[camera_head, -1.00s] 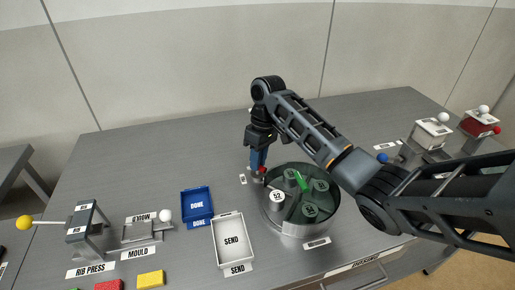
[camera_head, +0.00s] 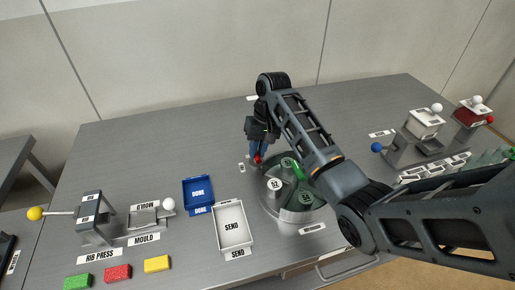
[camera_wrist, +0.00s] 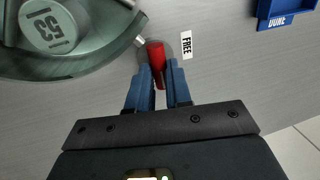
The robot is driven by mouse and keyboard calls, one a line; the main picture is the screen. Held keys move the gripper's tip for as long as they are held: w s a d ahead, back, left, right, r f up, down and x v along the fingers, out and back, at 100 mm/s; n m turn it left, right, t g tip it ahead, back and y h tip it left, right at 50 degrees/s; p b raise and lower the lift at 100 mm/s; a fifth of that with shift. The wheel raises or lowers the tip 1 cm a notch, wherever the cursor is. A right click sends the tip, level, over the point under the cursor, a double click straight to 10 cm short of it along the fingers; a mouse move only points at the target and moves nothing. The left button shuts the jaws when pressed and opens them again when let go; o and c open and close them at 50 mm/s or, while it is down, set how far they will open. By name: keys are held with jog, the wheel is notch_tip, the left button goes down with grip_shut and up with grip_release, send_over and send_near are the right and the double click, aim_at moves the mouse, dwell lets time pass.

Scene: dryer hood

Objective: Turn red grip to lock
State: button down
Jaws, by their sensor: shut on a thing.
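The red grip (camera_wrist: 156,58) shows in the wrist view between the blue fingers of my gripper (camera_wrist: 157,75). My gripper is shut on it. In the head view my gripper (camera_head: 257,157) reaches down at the back left of the round drum, with a bit of the red grip (camera_head: 257,159) showing at its tips. The grip sits beside the rim of the drum (camera_head: 272,207), which has a greenish clear cover and numbered round pieces inside. A label reading FREE (camera_wrist: 186,45) lies just right of the grip in the wrist view. No lock label is readable.
A blue DONE tray (camera_head: 198,194) and a white SEND tray (camera_head: 233,228) stand left of the drum. The rib press (camera_head: 90,220) and mould (camera_head: 150,216) are farther left. Levered machines (camera_head: 425,122) stand at the right.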

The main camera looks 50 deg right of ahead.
dwell(0.4)
jog(key=c, duration=1.1)
grip_release()
jog(key=shift+o, duration=0.2)
jog(key=shift+r, duration=0.15)
notch_tip(320, 180, up, 7)
jog(key=d, duration=0.1)
jog(key=shift+s+d+r, duration=0.15)
jog(key=shift+s+r, duration=0.05)
jog(key=shift+s, duration=0.25)
